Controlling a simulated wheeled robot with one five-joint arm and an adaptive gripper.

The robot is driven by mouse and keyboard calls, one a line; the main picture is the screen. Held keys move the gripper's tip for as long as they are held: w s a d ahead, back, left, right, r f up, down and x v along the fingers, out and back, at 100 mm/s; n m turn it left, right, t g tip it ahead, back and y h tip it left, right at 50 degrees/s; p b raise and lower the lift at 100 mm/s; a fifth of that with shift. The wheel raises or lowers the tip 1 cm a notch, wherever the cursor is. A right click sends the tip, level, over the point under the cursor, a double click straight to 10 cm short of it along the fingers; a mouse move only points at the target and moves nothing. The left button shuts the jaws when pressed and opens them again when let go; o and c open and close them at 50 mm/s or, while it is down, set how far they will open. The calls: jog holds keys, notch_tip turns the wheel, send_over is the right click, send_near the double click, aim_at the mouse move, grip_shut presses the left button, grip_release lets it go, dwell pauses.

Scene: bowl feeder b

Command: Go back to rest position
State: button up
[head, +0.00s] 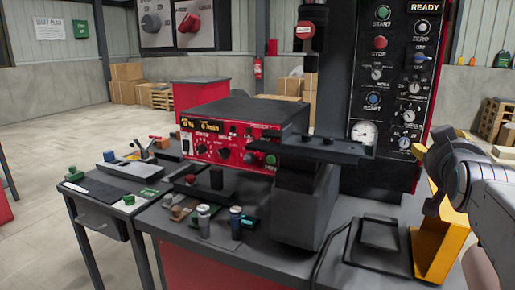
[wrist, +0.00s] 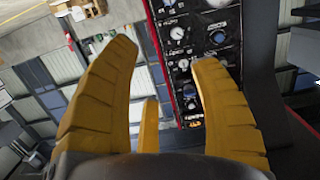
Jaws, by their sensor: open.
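My gripper (wrist: 165,52) fills the lower wrist view, its two thick yellow fingers spread apart. Nothing is between them; the gap shows the background and a smaller yellow part lower down. In the head view my grey arm reaches in from the right edge, with yellow parts beside it. Its fingertips cannot be made out clearly there. The black control panel (head: 408,95), with buttons, dials and a gauge, stands behind and left of the arm. The panel also shows tilted beyond the fingers in the wrist view (wrist: 198,20).
A red control box (head: 240,135) sits on the dark bench, left of a grey column with a flat black plate (head: 325,149). Small cylinders and blocks stand at the bench front. A side table (head: 92,208) holds tools at left. The floor (head: 45,120) is open at far left.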

jog(key=s+a+f+n+g+y+p, duration=0.1)
jog(key=s+a+f+g+y+p, duration=0.1)
jog(key=s+a+p, duration=0.4)
jog(key=s+a+f+n+g+y+p, duration=0.2)
jog(key=s+a+g+p, duration=0.3)
jog(key=s, duration=0.6)
jog(key=s+a+f+n+g+y+p, duration=0.2)
jog(key=s+a+f+g+y+p, duration=0.1)
jog(key=s+a+p, duration=0.5)
jog(key=shift+s+a+f+g+p, duration=0.35)
jog(key=shift+a+g+p, duration=0.4)
jog(key=shift+p, duration=0.35)
